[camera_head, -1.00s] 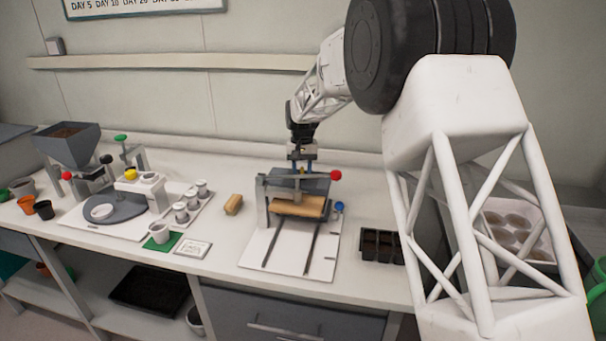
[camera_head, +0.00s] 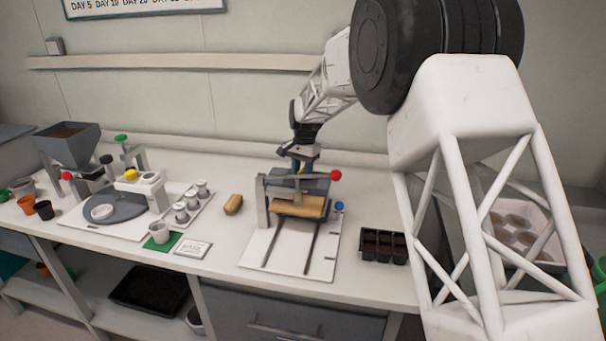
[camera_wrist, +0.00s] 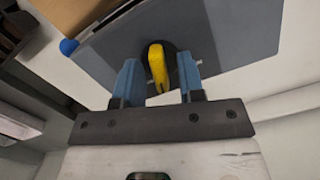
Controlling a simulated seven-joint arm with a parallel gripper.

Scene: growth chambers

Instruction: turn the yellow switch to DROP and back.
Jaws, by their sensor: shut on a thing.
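The yellow switch (camera_wrist: 158,68) sits on a dark round base on the grey top plate (camera_wrist: 235,30) of the press. In the wrist view, my gripper (camera_wrist: 160,78) has one blue finger on each side of the switch, and it is shut on it. The handle stands nearly in line with the fingers, slightly tilted. Small white marks show beside it, too small to read. In the head view, my gripper (camera_head: 301,163) is over the press's grey top plate (camera_head: 312,186), wrist turned at an angle; the switch is mostly hidden there.
The press has a red ball (camera_head: 336,175), a blue knob (camera_head: 339,206) and a tan block (camera_head: 298,206). A tan roll (camera_head: 233,204) lies left of it, a black cell tray (camera_head: 383,245) right. Another yellow knob (camera_head: 131,174) is on the left machine.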

